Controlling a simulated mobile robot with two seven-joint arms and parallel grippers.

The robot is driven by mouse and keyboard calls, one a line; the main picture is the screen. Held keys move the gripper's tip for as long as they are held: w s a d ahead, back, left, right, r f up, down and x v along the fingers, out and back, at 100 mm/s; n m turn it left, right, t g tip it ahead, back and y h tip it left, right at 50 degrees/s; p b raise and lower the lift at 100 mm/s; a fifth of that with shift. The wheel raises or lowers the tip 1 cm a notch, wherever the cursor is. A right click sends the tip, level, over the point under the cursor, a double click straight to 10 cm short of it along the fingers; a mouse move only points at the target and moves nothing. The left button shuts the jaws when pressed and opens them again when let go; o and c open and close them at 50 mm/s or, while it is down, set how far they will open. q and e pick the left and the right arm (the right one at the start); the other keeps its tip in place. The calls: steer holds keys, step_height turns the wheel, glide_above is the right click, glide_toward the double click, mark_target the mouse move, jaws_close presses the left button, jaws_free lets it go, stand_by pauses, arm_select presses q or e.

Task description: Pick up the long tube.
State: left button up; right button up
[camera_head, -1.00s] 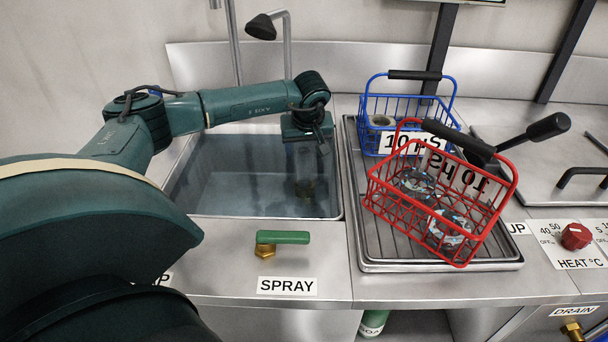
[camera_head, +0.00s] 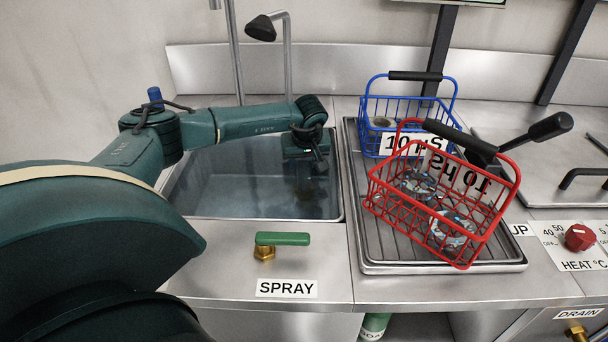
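My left gripper (camera_head: 312,182) points down into the sink (camera_head: 230,190). Its fingers are dark and blurred there, so I cannot tell whether they are open or hold anything. No long tube shows clearly. A short blue cylinder end (camera_head: 155,97) shows just above my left arm's joint, at the left behind the sink; I cannot tell what it belongs to. My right gripper is not in view.
A red wire basket (camera_head: 440,240) sits tilted on the ribbed drain tray (camera_head: 380,262), holding round parts. A blue wire basket (camera_head: 365,108) stands behind it. A green-handled SPRAY valve (camera_head: 283,239) is on the front ledge. A spray pipe (camera_head: 288,65) rises behind the sink.

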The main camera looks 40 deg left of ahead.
arm_select(q)
steer(key=c, duration=0.7)
